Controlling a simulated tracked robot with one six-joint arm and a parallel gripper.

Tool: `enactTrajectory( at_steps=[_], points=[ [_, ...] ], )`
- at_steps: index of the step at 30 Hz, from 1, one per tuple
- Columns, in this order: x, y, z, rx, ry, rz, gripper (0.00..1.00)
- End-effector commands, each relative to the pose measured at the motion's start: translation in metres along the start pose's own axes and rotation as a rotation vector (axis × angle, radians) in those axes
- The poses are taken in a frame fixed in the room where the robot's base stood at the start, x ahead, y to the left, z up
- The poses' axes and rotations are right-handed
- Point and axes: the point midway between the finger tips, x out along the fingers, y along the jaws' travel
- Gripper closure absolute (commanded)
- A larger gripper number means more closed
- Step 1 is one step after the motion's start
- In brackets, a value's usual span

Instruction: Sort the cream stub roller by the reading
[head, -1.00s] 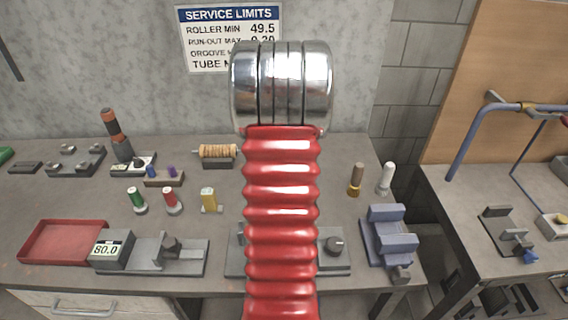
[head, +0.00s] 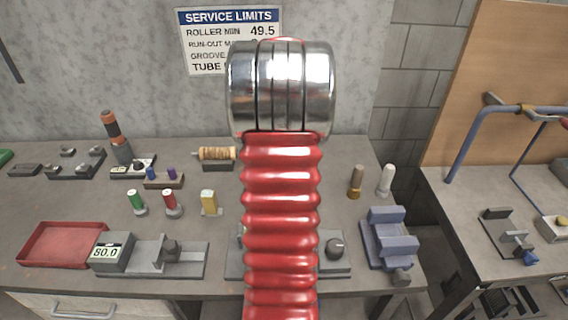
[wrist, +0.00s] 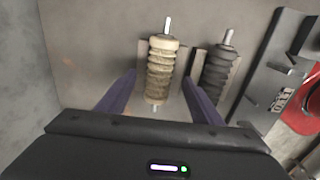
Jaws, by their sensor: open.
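The cream stub roller (wrist: 160,70) shows in the wrist view, ribbed, with a bright metal shaft end at its top and a short stub below. It lies between two upright plates of a holder. My gripper (wrist: 158,77) is open, its two purple fingers on either side of the roller with gaps showing. I cannot tell how far above it they are. I cannot make out this roller in the head view, where my red arm blocks the middle. The gauge (head: 150,258) reads 80.0 in the head view.
A dark ribbed roller (wrist: 216,70) lies close right of the cream one. A red tray (head: 62,243) sits left of the gauge. A wall sign (head: 230,17) lists roller min 49.5. Spools, a blue block fixture (head: 388,240) and a tan roller (head: 216,153) stand on the bench.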

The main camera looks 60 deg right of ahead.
Motion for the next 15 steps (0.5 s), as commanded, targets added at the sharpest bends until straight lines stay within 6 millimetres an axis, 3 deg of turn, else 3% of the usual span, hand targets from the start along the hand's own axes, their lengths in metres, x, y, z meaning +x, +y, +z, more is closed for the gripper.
enactTrajectory(
  at_steps=[15],
  points=[
    [-0.088, 0.000, 0.001, 0.000, 0.000, 0.003, 0.40]
  ],
)
